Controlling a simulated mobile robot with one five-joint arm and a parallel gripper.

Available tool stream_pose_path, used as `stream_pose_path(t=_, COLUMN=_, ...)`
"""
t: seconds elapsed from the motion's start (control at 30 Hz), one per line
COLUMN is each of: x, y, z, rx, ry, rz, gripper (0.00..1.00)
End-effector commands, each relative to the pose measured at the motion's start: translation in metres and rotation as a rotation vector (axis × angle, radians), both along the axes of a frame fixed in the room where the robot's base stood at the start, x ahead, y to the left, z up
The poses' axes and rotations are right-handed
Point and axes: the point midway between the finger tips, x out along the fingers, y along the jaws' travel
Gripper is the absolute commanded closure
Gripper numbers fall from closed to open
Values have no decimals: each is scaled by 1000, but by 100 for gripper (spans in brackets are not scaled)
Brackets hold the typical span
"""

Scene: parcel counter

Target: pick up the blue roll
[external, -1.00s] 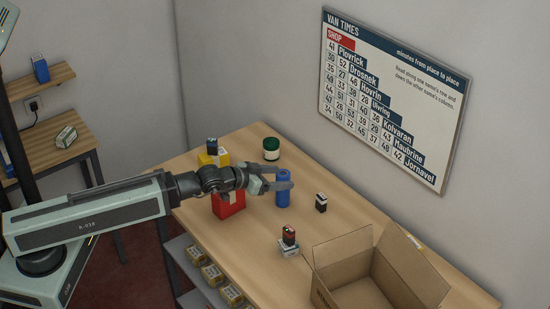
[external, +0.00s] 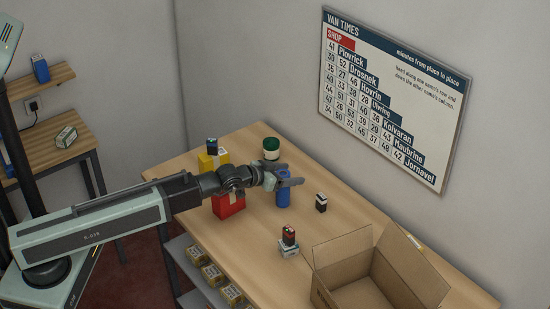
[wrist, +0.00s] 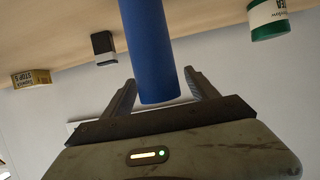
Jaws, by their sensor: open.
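The blue roll (external: 283,196) stands upright on the counter (external: 245,245), near its middle. In the wrist view the blue roll (wrist: 152,50) comes down from the top edge, and its end lies between the two fingers. My gripper (external: 297,181) is at the top of the roll in the external view. In the wrist view my gripper (wrist: 158,92) is open, with a gap showing between the roll and each finger. The fingers partly hide the roll's top in the external view.
A red box (external: 230,204) is left of the roll. A green-lidded jar (external: 271,149) stands behind, and a small black-and-white box (external: 321,203) to the right. A small stack (external: 288,242) and an open cardboard box (external: 345,262) are nearer the front right.

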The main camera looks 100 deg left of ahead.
Motion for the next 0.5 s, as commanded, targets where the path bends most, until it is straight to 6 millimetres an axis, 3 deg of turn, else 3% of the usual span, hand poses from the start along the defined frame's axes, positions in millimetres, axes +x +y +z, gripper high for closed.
stream_pose_path(t=0.23, x=4, y=4, z=-2, rx=0, ry=0, rz=-1, gripper=32)
stream_pose_path(t=0.4, x=4, y=4, z=-2, rx=0, ry=0, rz=-1, gripper=79)
stream_pose_path(t=0.5, x=4, y=4, z=-2, rx=0, ry=0, rz=-1, gripper=100)
